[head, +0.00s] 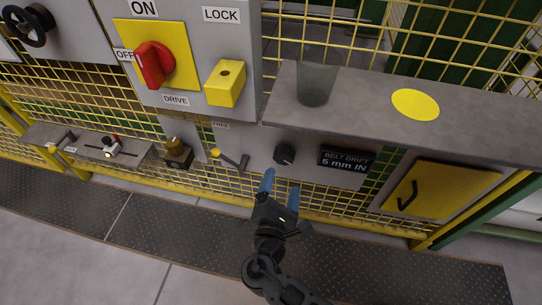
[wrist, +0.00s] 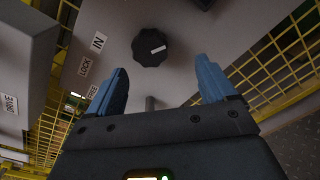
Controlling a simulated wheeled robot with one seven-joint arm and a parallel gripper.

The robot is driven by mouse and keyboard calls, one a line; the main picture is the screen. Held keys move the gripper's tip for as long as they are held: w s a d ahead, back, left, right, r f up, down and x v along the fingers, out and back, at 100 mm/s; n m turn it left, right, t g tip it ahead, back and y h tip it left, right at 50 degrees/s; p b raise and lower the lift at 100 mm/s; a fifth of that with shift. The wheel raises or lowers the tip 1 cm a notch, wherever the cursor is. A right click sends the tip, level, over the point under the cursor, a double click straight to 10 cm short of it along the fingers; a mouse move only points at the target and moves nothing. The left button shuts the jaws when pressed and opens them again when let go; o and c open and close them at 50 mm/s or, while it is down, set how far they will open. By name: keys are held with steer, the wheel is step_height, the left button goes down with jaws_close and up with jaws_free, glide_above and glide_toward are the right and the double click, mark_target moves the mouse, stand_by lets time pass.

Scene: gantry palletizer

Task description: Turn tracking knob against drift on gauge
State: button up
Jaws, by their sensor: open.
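The black tracking knob (head: 284,154) sits on a grey panel under the shelf. In the wrist view the knob (wrist: 149,46) has a ribbed rim and a white pointer line toward the right. The gauge (head: 345,160) is a dark display right of the knob and reads "BELT DRIFT 5 mm IN". My gripper (head: 281,181) is open and empty, its blue fingers just below the knob in the head view. In the wrist view the gripper (wrist: 161,68) has its fingers spread to either side below the knob, apparently not touching it.
A lever with a yellow ball (head: 216,154) stands left of the knob, by a FREE label. A grey shelf (head: 440,120) with a cup (head: 316,84) juts out above. A red DRIVE switch (head: 153,65) and yellow lock block (head: 225,83) are upper left. Yellow mesh surrounds the panel.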

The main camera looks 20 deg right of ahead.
mark_target(283, 160)
steer(key=x, duration=0.5)
steer(key=a+r+x, duration=0.1)
steer(key=x, duration=0.2)
steer(key=shift+w+d+b, duration=0.1)
steer(key=shift+w+b, duration=0.3)
steer(key=shift+w, duration=0.1)
steer(key=shift+c, duration=0.3)
steer(key=c, duration=1)
steer(key=shift+o, duration=0.2)
steer(key=shift+f+b, duration=0.15)
steer(key=shift+b, duration=0.15)
